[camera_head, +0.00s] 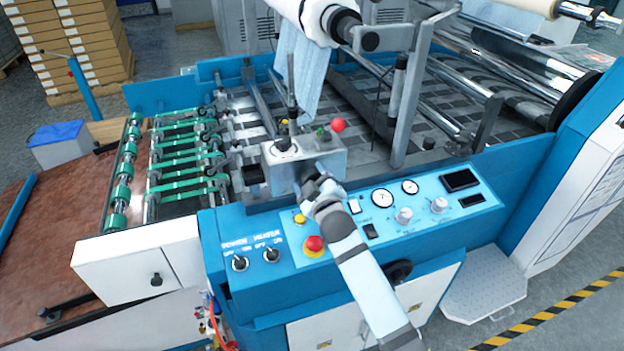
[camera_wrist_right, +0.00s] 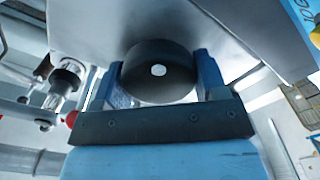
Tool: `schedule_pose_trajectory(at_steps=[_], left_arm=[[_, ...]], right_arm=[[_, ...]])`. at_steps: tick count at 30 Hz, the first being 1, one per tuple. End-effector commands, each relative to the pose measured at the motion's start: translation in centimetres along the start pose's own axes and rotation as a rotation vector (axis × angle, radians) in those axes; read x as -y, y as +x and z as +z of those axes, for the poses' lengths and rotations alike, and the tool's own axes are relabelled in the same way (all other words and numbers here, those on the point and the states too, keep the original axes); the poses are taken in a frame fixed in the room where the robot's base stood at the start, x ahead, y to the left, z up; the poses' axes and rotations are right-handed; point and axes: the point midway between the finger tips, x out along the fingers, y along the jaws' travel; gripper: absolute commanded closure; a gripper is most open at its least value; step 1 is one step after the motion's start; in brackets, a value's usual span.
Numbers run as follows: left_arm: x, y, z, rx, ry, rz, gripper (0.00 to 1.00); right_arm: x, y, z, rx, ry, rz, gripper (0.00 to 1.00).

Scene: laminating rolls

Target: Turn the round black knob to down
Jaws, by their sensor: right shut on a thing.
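The round black knob (camera_wrist_right: 157,76) has a white dot on its face and fills the middle of the right wrist view. It sits on the face of a grey metal box (camera_head: 318,160). My right gripper (camera_head: 308,186) reaches up over the blue control panel to the front of that box. Its two blue fingers (camera_wrist_right: 162,80) lie on either side of the knob and are shut on it. In the head view the gripper hides the knob. My left gripper is not in view.
The blue panel (camera_head: 465,210) carries a red emergency button (camera_head: 315,243), gauges and several small knobs below my right arm. Green-banded feed rollers (camera_head: 185,165) lie to the left.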

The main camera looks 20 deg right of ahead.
Motion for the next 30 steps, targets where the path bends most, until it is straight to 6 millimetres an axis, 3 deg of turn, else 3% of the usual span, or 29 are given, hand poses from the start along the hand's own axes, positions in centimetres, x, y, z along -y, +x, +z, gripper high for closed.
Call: schedule_pose_trajectory(at_steps=[1,2,5,17,30], left_arm=[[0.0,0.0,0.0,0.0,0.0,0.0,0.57],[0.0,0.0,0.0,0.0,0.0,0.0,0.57],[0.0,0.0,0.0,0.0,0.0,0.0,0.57],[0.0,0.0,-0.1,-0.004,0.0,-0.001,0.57],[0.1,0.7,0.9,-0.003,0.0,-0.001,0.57]], right_arm=[[0.0,0.0,0.0,-0.001,-0.001,0.001,0.58],[0.0,0.0,0.0,-0.001,-0.001,0.001,0.32],[0.0,0.0,0.0,-0.001,-0.001,0.001,0.1],[0.0,-0.9,0.1,0.0,-0.002,0.0,0.1],[0.1,-10.2,0.2,0.001,-0.002,-0.001,0.1]])
